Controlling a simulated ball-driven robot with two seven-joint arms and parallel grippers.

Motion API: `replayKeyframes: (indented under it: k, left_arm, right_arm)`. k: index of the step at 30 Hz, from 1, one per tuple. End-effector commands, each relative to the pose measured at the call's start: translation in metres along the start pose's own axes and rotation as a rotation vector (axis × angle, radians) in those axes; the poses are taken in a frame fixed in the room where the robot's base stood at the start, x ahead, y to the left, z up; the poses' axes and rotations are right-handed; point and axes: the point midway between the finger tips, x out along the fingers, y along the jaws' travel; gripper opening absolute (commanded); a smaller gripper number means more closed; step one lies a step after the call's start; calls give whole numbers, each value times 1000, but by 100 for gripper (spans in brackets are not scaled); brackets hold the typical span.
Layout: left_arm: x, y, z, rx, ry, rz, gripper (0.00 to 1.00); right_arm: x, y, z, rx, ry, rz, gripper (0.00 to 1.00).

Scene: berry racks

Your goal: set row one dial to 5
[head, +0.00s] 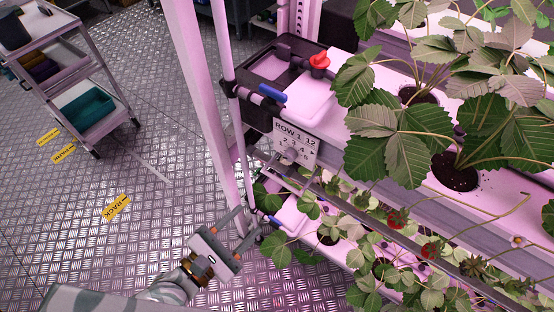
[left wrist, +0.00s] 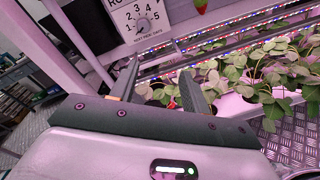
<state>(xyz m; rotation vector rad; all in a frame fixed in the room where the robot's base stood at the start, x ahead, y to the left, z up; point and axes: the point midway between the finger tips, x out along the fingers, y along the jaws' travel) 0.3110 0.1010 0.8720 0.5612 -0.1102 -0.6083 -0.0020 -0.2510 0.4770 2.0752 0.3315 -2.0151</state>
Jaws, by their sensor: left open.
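The row one dial plate (head: 296,143) is a white sign reading "ROW 1" with numbers, on the end of the upper rack. Its small round grey knob (head: 291,153) sits low on the plate. In the left wrist view the plate (left wrist: 140,14) is at the top with numbers arced around the knob (left wrist: 143,25); I cannot tell which number the knob points to. My left gripper (head: 246,222) is open and empty, below and left of the plate, apart from it. Its two fingers (left wrist: 159,78) point toward the rack, below the knob. My right gripper is not in view.
A red valve (head: 319,63) and a blue-handled valve (head: 272,93) sit above the dial. A pale upright post (head: 199,95) stands left of it. Strawberry plants (head: 430,140) fill the rack at right. A cart (head: 75,75) stands far left; the metal floor (head: 130,230) between is open.

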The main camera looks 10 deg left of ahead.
Motion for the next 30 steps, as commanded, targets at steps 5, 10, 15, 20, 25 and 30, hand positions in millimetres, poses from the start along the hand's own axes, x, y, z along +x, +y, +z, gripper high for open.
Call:
replayKeyframes:
  k: [5, 10, 15, 20, 25, 30]
  left_arm:
    - [3, 20, 14, -487, -34, 96, 47]
    - [11, 23, 14, -570, -41, 103, 47]
    - [41, 27, 16, -567, -43, 104, 47]
    - [83, 31, 16, -565, -44, 104, 47]
    - [124, 35, 16, -563, -41, 101, 47]
    - [152, 38, 15, -562, -39, 101, 47]
  right_arm:
    - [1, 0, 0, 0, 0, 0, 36]
    - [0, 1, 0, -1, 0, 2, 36]
    - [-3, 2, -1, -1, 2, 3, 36]
    - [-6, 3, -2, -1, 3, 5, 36]
    - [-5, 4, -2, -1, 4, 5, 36]
    - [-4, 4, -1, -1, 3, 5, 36]
